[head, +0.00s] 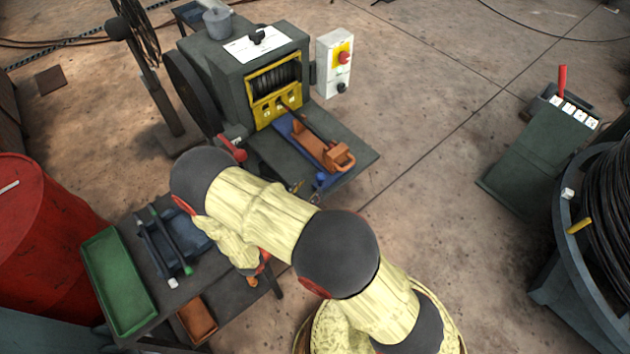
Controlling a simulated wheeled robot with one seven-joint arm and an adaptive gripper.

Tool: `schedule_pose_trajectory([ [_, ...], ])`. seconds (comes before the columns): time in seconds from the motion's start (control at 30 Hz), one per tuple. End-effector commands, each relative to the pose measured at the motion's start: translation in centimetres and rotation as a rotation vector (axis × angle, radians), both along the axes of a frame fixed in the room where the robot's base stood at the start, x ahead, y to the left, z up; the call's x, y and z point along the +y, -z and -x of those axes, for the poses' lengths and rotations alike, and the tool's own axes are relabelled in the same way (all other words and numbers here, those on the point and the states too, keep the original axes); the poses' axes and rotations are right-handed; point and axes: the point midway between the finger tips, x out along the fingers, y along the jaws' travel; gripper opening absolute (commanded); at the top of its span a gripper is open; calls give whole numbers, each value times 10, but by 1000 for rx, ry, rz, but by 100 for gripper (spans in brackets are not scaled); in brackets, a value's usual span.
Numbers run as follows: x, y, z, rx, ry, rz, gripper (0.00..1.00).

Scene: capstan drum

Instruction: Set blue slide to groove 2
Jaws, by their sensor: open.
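The blue slide (285,127) is a flat blue strip on the shelf in front of the grey capstan machine, running beneath an orange clamp-like part (322,148). A blue knob (323,181) shows near its front end; I cannot tell whether they are joined. A yellow plate (276,105) with several marked slots stands behind the slide; the groove numbers are too small to read. My gripper (264,284) is open, below my arm and beside the left bench, apart from the slide. My arm hides part of it.
A red lever (232,148) sits at the machine's left front. A control box with a red button (343,57) is at its right. A green tray (120,280) and rack (172,242) occupy the left bench. Open floor (430,190) lies right of the shelf.

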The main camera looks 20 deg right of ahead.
Motion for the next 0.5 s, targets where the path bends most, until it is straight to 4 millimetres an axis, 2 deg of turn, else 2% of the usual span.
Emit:
schedule_pose_trajectory([
  [0.03,8,0,4,0,-4,0,43],
  [0.2,26,0,17,0,-2,0,43],
  [0.5,36,0,24,1,1,1,43],
])
